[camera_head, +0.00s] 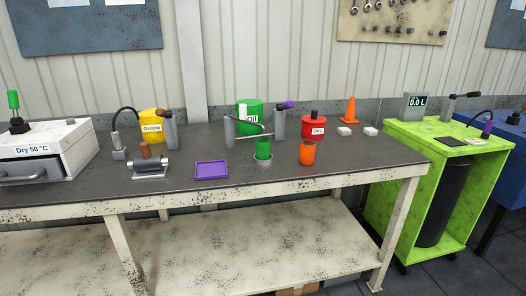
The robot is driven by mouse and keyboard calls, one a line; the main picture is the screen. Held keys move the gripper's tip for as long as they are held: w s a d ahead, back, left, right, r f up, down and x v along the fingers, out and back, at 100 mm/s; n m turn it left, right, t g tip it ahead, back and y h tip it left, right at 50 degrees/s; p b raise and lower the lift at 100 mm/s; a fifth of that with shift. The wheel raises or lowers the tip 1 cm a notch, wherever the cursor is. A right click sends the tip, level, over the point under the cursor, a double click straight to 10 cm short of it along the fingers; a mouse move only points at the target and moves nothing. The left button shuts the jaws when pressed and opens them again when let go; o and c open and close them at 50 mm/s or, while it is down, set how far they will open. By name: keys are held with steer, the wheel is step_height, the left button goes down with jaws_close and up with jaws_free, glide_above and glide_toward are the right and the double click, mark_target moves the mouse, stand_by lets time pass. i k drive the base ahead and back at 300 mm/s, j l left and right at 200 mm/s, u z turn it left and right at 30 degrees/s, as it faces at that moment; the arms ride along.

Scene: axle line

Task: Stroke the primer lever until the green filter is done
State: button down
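A green cup-shaped part, which looks like the green filter (263,150), stands upright in a grey ring on the bench, below a grey spout (250,134). A grey post with a purple-knobbed lever (287,105) stands just behind it, beside a green drum (246,117). Another grey post with a dark-knobbed lever (165,114) stands by the yellow Grease drum (151,126). A third dark-knobbed lever (464,96) is on the green cart. No label shows which is the primer lever. The filter's inside and fill level cannot be seen. My gripper is out of view.
The bench (235,183) also holds an orange cup (307,152), a red can (313,127), a purple tray (211,170), a grey roller fixture (151,166) and a Dry 50 °C box (50,147). The green cart (412,150) carries a display (416,102) reading 0.0 L.

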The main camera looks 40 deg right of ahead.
mark_target(289, 104)
steer(key=i+l+z, duration=0.45)
steer(key=i+l, duration=0.25)
steer(key=i+l+z, duration=0.5)
steer(key=i+l, duration=0.15)
steer(key=i, duration=0.1)
